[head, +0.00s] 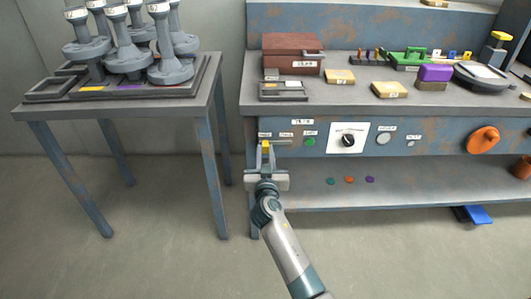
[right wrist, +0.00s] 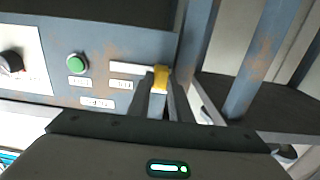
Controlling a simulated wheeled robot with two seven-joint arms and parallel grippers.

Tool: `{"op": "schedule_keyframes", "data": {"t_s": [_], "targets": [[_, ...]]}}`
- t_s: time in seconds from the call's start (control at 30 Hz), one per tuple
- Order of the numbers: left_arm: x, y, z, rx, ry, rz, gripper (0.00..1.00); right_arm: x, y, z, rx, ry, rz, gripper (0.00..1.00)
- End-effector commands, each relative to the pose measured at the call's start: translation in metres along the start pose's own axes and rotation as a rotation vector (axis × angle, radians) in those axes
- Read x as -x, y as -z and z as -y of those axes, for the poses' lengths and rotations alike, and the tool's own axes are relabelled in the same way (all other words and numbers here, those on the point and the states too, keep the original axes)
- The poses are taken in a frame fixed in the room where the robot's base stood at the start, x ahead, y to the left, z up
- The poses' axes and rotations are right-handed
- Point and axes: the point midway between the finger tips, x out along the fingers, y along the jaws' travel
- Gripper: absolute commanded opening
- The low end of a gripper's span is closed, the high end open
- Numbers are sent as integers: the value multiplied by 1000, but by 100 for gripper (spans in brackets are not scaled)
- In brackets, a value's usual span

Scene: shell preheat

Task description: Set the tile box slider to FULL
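The tile box slider is on the blue front panel of the bench, with a yellow-tipped knob (head: 265,144) at the left end of its pale track (head: 284,142). Small labels sit above the track, too small to read. My right gripper (head: 266,162) reaches up to the knob from the front. In the right wrist view, the yellow knob (right wrist: 161,77) stands between the dark fingertips (right wrist: 162,92), which look closed on it. The track (right wrist: 125,68) runs left from it there. My left gripper is out of view.
Right of the slider are a green button (head: 310,142), a black dial (head: 348,140) and an orange knob (head: 483,139). A brown box (head: 292,53) stands on the bench above. A side table (head: 60,108) with grey stands is at the left. Floor between them is clear.

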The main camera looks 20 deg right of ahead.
Motion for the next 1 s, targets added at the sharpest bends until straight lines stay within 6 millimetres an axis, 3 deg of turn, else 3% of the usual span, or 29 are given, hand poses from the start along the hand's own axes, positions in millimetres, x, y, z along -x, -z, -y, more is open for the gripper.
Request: {"op": "schedule_keyframes", "data": {"t_s": [0.17, 0.53, 0.83, 0.87, 0.9, 0.93, 1.0], "targets": [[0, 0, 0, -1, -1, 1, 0, 0, 0, -5, 1, -1, 0, 0], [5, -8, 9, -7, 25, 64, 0, 0, 1, -72, 0, -2, 0, 0], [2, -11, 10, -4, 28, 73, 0, -1, 1, -77, 1, -4, -2, 0], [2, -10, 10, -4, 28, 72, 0, -1, 1, -77, 2, -4, -2, 21], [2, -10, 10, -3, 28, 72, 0, -1, 1, -77, 2, -4, -2, 30], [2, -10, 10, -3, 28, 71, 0, -1, 1, -77, 2, -3, -2, 37], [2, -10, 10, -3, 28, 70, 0, -1, 1, -76, 1, -3, -2, 38]]}}
